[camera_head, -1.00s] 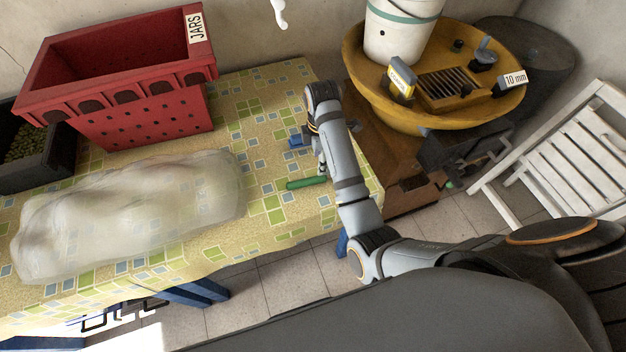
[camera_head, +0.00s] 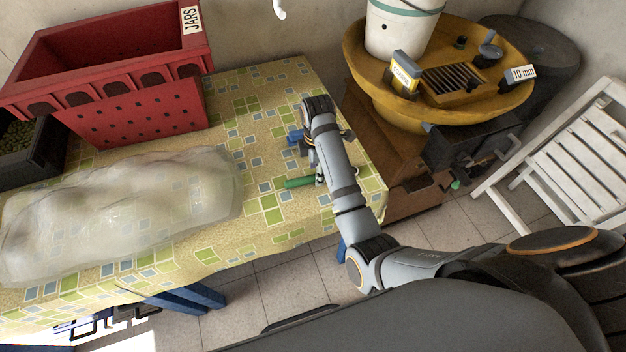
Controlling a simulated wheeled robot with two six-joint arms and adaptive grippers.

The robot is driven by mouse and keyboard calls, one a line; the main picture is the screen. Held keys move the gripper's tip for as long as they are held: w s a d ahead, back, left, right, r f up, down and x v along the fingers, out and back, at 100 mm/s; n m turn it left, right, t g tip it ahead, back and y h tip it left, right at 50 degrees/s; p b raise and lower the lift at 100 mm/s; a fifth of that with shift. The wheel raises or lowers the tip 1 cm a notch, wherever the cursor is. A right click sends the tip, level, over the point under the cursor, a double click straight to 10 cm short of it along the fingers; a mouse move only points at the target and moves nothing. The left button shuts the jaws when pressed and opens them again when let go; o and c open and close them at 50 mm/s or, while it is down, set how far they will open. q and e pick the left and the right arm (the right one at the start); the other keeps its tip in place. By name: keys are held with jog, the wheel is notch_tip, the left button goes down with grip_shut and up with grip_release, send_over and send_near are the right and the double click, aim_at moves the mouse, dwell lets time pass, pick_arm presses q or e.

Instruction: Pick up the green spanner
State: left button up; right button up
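A green spanner (camera_head: 298,182) lies on the patterned tablecloth near the table's right side. Its left part shows; its right end is hidden at my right gripper and arm. My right gripper (camera_head: 320,178) points down at the spanner's right end, close to it or touching it. My arm covers most of the fingers, so I cannot tell whether they are open or shut on it. My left gripper is not in view.
A blue object (camera_head: 295,137) lies just behind the spanner. A cloudy plastic-like bundle (camera_head: 120,210) and a red JARS crate (camera_head: 140,118) are to the left. A yellow basin (camera_head: 440,108) with a white bucket (camera_head: 395,30) stands at the right.

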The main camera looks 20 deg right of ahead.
notch_tip(320, 180, down, 2)
jog(key=shift+f, duration=0.1)
jog(key=shift+c, duration=0.4)
grip_shut()
